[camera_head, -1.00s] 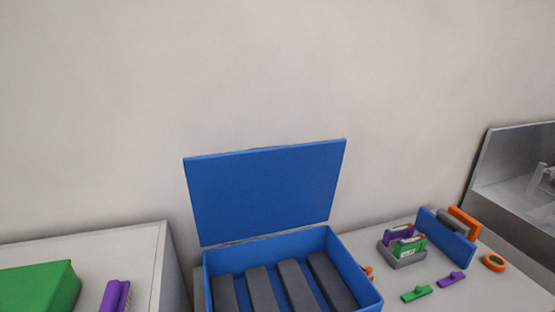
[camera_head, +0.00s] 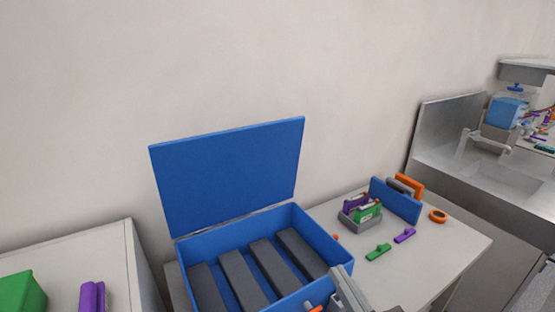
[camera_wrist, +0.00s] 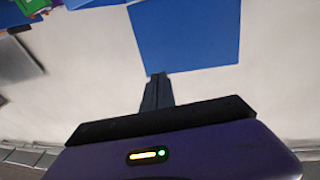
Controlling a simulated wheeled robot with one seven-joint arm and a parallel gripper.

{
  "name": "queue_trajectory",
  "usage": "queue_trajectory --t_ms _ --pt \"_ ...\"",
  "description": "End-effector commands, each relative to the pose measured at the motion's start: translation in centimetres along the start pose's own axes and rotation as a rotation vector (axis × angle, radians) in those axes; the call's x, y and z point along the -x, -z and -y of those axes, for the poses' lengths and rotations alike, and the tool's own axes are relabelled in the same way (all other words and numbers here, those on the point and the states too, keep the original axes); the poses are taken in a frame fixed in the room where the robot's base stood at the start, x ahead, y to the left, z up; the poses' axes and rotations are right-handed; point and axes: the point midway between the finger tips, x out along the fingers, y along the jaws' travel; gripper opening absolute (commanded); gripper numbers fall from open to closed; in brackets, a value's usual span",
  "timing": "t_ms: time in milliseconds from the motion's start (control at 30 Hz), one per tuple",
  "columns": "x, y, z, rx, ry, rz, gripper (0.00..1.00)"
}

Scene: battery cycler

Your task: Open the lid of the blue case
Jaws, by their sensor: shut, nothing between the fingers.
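The blue case (camera_head: 340,250) stands on the bench with its lid (camera_head: 228,178) raised, tilted slightly back toward the wall. Several dark grey bars lie side by side inside it. My gripper (camera_head: 338,274) is at the front right corner of the case in the head view, its dark and grey body partly cut off by the lower edge. In the wrist view my gripper (camera_wrist: 157,78) has its fingers together and holds nothing. A large blue panel, seemingly the lid (camera_wrist: 188,35), lies beyond the fingertips.
To the right on the bench are a grey holder (camera_head: 362,222) with purple and green pieces, a blue upright block (camera_head: 395,202), an orange ring (camera_head: 438,216) and small green (camera_head: 378,252) and purple (camera_head: 404,236) clips. A green box (camera_head: 20,298) stands at left.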

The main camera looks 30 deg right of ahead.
Motion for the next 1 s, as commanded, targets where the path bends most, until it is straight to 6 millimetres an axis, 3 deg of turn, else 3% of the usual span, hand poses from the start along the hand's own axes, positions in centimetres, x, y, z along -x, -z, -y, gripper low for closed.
queue_trajectory --t_ms 33,200,500,700,1000 --pt "-1.9 0.9 -0.6 -0.005 -0.01 -0.027 0.0" --pt "-7.5 3.7 -2.3 -0.023 -0.024 -0.072 0.0" --pt "-16.1 9.9 -4.3 -0.045 0.017 -0.102 0.0" --pt "-19.4 12.6 -4.0 -0.029 0.099 -0.065 0.0" --pt "-21.1 12.6 -2.9 -0.003 0.166 -0.016 0.0"
